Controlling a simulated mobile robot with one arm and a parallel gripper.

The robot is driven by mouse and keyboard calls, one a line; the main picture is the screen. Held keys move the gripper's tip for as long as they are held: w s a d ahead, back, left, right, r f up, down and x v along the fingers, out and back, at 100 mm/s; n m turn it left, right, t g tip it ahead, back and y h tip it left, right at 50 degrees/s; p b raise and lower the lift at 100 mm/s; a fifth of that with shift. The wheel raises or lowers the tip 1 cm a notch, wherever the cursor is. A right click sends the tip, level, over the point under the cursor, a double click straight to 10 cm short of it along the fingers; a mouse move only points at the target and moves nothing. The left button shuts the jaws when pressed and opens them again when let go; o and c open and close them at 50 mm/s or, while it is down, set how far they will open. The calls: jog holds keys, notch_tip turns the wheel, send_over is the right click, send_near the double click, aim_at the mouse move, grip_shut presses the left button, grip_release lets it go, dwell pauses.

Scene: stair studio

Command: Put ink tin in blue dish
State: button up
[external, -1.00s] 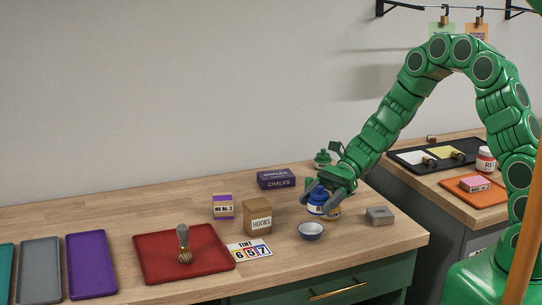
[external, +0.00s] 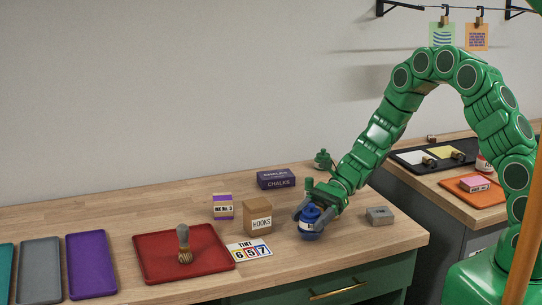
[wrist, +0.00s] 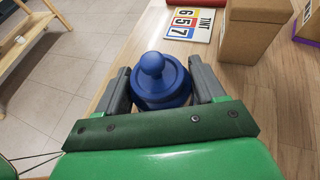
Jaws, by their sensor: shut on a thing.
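The blue tin (external: 309,215) has a round knob on its lid and a pale label. It is between the fingers of my gripper (external: 312,214), which are shut on it. In the wrist view the tin (wrist: 160,78) stands upright between both grey fingers, knob toward the camera. The small blue dish (external: 310,236) is directly below the tin in the external view and mostly hidden by it. I cannot tell whether the tin touches the dish.
A brown HOOKS box (external: 257,217) and a number card (external: 250,250) are left of the dish. A grey block (external: 380,216) is at right. The chalks box (external: 276,179) and a green jar (external: 322,159) stand behind. A red tray (external: 155,263) holds a brush.

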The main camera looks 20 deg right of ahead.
jog(key=shift+f, duration=0.4)
jog(key=o, duration=1.3)
jog(key=shift+r, duration=0.25)
jog(key=shift+w+d+r, duration=0.1)
jog(key=shift+d+r, duration=0.1)
jog(key=shift+r, duration=0.1)
jog(key=v, duration=1.1)
jog(key=shift+w+d, duration=0.1)
jog(key=shift+d, duration=0.15)
